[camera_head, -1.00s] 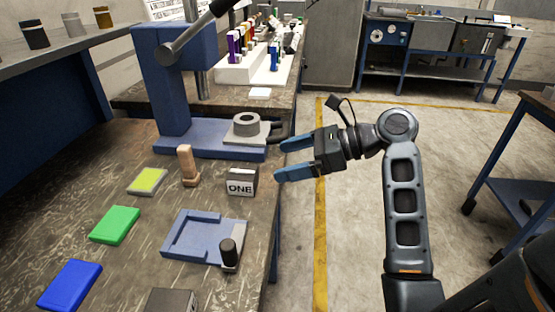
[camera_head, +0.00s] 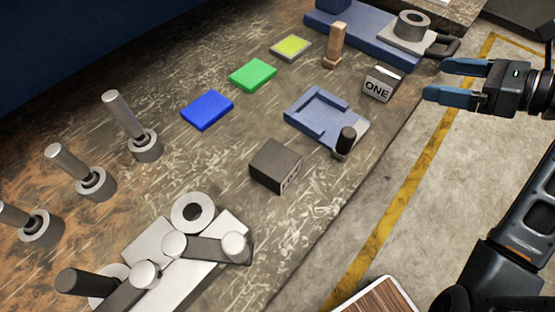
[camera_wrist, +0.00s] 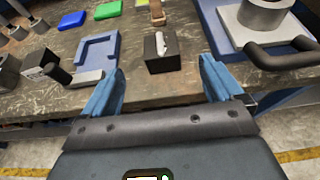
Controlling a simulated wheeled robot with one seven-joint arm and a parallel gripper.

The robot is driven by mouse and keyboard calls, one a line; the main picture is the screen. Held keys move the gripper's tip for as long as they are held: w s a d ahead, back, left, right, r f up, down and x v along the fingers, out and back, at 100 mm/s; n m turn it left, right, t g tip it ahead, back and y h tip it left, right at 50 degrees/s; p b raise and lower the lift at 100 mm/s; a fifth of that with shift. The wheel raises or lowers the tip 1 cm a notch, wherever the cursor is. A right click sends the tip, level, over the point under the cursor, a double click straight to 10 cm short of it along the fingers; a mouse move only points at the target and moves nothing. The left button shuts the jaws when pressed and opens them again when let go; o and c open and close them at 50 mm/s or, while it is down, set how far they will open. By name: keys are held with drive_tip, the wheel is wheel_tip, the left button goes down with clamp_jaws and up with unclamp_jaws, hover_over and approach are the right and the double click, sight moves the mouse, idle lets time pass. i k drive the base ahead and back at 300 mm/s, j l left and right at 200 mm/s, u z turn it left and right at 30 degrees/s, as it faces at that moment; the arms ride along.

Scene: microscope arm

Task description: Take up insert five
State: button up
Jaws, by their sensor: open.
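No thing in view carries a readable "five". A small block marked ONE (camera_head: 378,85) stands near the table's right edge. A dark grey block (camera_head: 275,165) stands closer, beside the blue tray; marks on its side are too small to read. My gripper (camera_head: 434,79) is open and empty, off the table edge, just right of the ONE block and apart from it. In the wrist view, a dark block (camera_wrist: 160,58) with a pale top lies ahead between the open fingers, and a dark block with a marked face (camera_wrist: 40,64) is at left.
A blue recessed tray (camera_head: 300,118) has a black knob (camera_head: 346,139). Blue (camera_head: 207,109), green (camera_head: 252,75) and yellow (camera_head: 290,47) pads lie behind it. A wooden peg (camera_head: 335,46) stands by the blue stand base (camera_head: 365,42). Metal linkage (camera_head: 195,265) and several pins occupy the near left.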

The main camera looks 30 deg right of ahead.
sight(275, 165)
drive_tip(key=k+j, duration=0.1)
drive_tip(key=j, duration=0.4)
drive_tip(key=k+j, duration=0.1)
drive_tip(key=j, duration=0.35)
drive_tip(key=k+j, duration=0.1)
drive_tip(key=j, duration=0.4)
